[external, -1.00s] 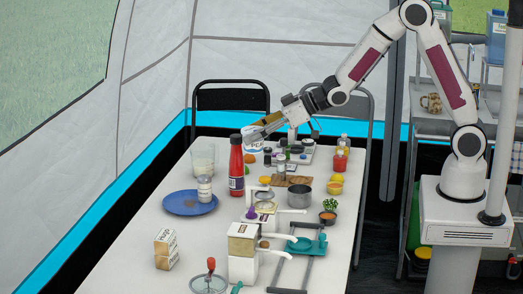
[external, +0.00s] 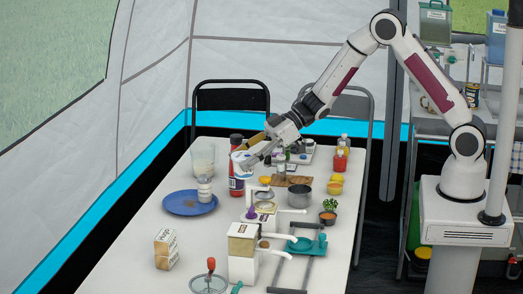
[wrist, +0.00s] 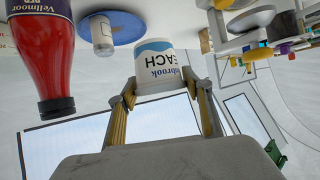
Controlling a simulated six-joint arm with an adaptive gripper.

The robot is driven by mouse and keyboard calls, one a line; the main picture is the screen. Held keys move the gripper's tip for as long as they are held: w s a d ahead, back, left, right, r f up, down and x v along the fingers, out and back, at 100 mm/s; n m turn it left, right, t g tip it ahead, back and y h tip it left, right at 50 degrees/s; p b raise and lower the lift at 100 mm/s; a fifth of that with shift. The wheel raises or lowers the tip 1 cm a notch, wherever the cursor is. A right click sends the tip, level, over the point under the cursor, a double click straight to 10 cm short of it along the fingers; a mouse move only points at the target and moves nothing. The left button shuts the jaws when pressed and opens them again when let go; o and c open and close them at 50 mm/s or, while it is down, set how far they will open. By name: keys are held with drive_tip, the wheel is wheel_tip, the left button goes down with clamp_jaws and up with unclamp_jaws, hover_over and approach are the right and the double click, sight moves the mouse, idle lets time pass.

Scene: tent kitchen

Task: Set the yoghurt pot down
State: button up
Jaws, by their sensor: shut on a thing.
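In the external view the pot (external: 239,158) shows at the end of my gripper (external: 247,158), raised above the white table (external: 130,245) and overlapping the red bottle. The gripper is shut on the pot. The fingers hide part of it in the external view.
A tall red sauce bottle (external: 237,184) stands close beside the pot. A blue plate (external: 180,205) holds a small jar (external: 204,190). A dispenser (external: 243,250), a steel pot (external: 299,196) and other items crowd the right side. The table's left front is mostly clear.

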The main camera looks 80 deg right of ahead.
drive_tip(key=shift+s+a+f+n+g+y, duration=0.15)
drive_tip(key=shift+s+f+n+y, duration=0.1)
drive_tip(key=shift+f, duration=0.2)
drive_tip(key=shift+s+d+f+n+g+y, duration=0.15)
drive_tip(key=shift+f+n, duration=0.1)
drive_tip(key=shift+f, duration=0.2)
drive_tip(key=shift+a, duration=0.1)
drive_tip(key=shift+f, duration=3.15)
drive_tip(key=shift+f, duration=1.85)
drive_tip(key=shift+f, duration=0.15)
drive_tip(key=o, duration=0.9)
